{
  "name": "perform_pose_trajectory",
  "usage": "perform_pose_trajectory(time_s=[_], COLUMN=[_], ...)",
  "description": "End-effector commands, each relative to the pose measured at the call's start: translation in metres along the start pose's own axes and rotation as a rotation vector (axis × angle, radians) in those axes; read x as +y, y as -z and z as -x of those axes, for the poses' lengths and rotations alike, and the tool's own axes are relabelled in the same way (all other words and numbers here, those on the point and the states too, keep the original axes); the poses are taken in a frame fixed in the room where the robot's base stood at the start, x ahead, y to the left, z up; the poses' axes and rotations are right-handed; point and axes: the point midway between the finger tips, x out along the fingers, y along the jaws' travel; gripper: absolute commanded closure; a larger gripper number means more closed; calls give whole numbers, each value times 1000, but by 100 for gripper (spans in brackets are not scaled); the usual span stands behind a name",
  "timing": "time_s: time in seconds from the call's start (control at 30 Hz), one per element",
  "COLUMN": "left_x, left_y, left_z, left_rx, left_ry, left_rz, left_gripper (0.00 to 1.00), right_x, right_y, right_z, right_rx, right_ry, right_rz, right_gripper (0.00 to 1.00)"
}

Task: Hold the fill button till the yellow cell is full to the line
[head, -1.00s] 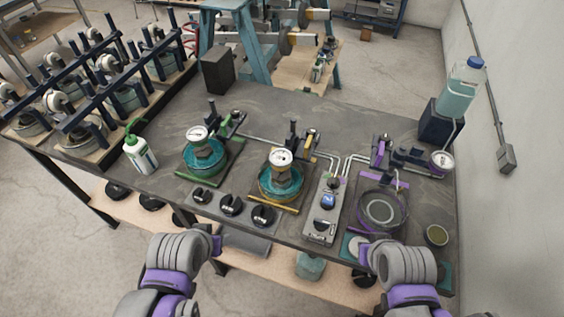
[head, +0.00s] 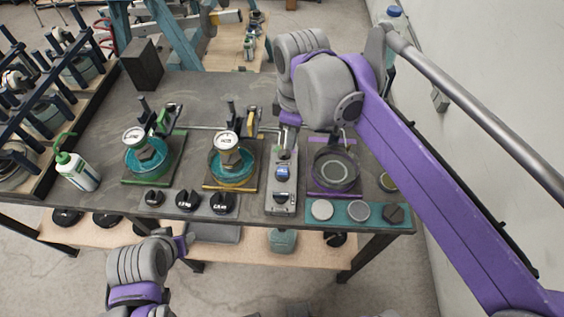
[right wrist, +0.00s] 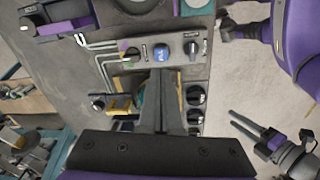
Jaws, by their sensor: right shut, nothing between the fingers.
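The yellow cell (head: 230,165) is a round dish with teal liquid and a gauge on top, on a yellow-edged base; its fill line is too small to make out. Right of it a grey panel (head: 281,195) carries a blue button (head: 283,173) with white marking, which also shows in the right wrist view (right wrist: 161,53). My right gripper (right wrist: 161,72) is shut and empty, its tips at the panel's edge in that view, short of the blue button; contact cannot be told. My left gripper (head: 187,240) is open and empty before the table's front edge (right wrist: 236,124).
A green-edged cell (head: 148,158) stands left and a purple-edged dish (head: 335,170) right of the panel. Several black knobs (head: 188,200) line the front. A green-topped bottle (head: 76,170) stands at left. Pipes (right wrist: 98,45) run behind the cells. Discs lie on a teal mat (head: 340,213).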

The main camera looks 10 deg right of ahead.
Motion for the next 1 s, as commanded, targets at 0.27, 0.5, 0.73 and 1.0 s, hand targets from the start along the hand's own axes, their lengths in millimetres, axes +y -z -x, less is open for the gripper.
perform_pose_trajectory(time_s=[0.27, 0.5, 0.73, 1.0], left_x=[0, 0, 0, 0], left_y=[-2, -2, -2, -5], left_z=[-1, -1, -2, -4], left_rx=[-2, -1, -2, -5], left_ry=[0, 0, 0, 0], left_rz=[0, 0, 0, 0], left_gripper=[50, 50, 50, 50], right_x=[10, 10, 10, 6], right_y=[24, 24, 24, 21], right_z=[17, 18, 12, -35], right_rx=[-44, -46, -46, -45], right_ry=[70, 74, 73, 73], right_rz=[213, 225, 223, 222], right_gripper=[100, 100, 100, 100])
